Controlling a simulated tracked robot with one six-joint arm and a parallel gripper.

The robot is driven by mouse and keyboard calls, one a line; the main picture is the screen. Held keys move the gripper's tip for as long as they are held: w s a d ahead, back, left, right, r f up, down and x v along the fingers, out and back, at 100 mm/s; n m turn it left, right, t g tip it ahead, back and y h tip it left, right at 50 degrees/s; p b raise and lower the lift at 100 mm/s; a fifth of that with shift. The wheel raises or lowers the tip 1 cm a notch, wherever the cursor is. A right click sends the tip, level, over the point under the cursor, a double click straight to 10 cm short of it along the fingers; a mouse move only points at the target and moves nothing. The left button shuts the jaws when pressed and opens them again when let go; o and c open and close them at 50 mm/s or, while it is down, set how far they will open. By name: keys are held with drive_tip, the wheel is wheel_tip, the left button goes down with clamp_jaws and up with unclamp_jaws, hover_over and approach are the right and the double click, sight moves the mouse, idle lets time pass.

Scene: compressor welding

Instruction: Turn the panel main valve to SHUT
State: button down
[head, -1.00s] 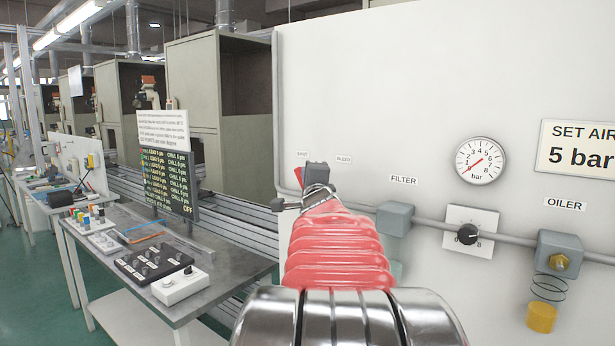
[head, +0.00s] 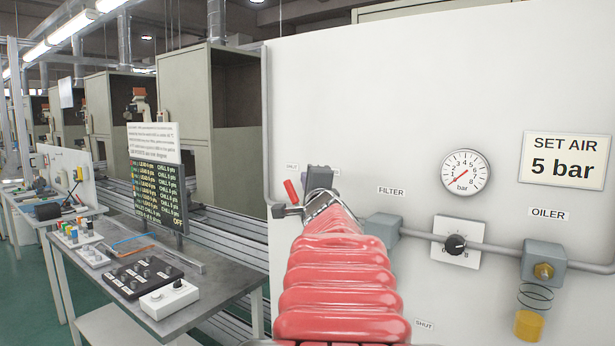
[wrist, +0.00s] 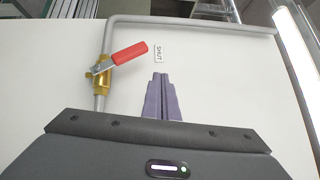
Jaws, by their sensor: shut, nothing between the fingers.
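The valve's red handle (wrist: 130,53) shows in the wrist view, slanting up and right from its brass body (wrist: 103,78) on a grey pipe. It lies oblique to that pipe. A SHUT label (wrist: 158,53) is on the panel just right of the handle's end. My gripper (wrist: 160,75) has its fingers together and empty, below the label and right of the handle, apart from it in the picture. In the head view part of the red handle (head: 291,190) shows left of my gripper (head: 318,178); my arm hides the valve body.
The white panel (head: 400,100) carries a pressure gauge (head: 466,173), a filter (head: 383,228), a black regulator knob (head: 455,244) and an oiler (head: 543,263) along a pipe. A workbench (head: 215,275) with control boxes stands at left. A SHUT label (head: 424,324) shows low on the panel.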

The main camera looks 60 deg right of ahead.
drive_tip(key=s+a+r, duration=0.3)
drive_tip(key=s+a, duration=0.2)
drive_tip(key=a, duration=0.1)
idle(0.3)
drive_tip(key=shift+w+a+f, duration=0.1)
idle(0.3)
